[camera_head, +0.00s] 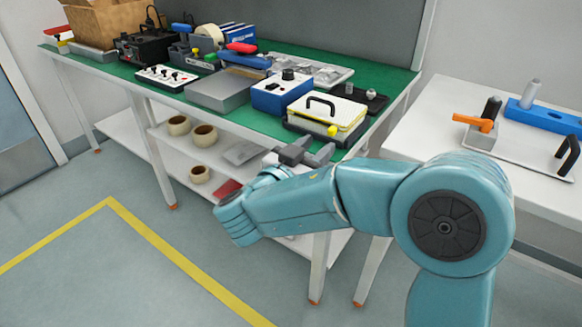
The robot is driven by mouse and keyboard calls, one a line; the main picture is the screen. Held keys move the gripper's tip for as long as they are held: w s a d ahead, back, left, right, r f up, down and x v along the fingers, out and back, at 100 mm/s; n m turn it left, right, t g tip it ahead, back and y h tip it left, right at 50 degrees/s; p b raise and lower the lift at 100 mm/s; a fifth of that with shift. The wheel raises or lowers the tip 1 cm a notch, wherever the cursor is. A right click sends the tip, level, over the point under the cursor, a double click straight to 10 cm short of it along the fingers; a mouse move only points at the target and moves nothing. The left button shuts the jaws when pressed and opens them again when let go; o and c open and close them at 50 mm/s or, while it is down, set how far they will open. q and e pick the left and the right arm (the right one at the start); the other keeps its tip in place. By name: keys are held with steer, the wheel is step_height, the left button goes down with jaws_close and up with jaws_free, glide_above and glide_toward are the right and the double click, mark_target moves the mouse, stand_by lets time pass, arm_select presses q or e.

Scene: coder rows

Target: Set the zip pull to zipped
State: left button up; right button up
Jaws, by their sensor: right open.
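A flat case with a cream top, yellow edging and a black handle (327,110) lies near the front right of the green-topped bench. A small yellow block (332,130) sits at its front edge; it may be the zip pull, but I cannot tell for certain or read its setting. My right gripper (318,149) is open at the bench's front edge, just below and in front of the case in the picture. I see nothing between its grey fingers, and it appears apart from the yellow block. My left gripper is not in view.
Left of the case stand a blue box with a black knob (283,92), a grey box (217,90) and a switch panel (166,77). A black tray (352,97) lies behind right. A white table (450,110) stands right. Tape rolls (204,136) lie on the lower shelf.

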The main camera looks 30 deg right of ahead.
steer(key=v, duration=1)
steer(key=shift+p, duration=0.35)
steer(key=shift+f, duration=0.15)
steer(key=s+f+n+g+y, duration=0.3)
steer(key=f+n+y, duration=0.15)
steer(key=f, duration=0.85)
steer(key=s+f+n+g+y, duration=0.3)
steer(key=f+n+y, duration=0.15)
steer(key=f, duration=0.75)
steer(key=s+a+f+n+y, duration=0.1)
steer(key=s+a+f+y, duration=0.45)
steer(key=f, duration=0.45)
steer(key=s+a+f+n+y, duration=0.1)
steer(key=s+a+f+y, duration=0.4)
steer(key=f, duration=0.5)
step_height(320, 180, up, 31)
steer(key=y+p, duration=0.1)
steer(key=p, duration=3)
steer(key=shift+w+a+g, duration=0.3)
steer(key=shift+a, duration=0.2)
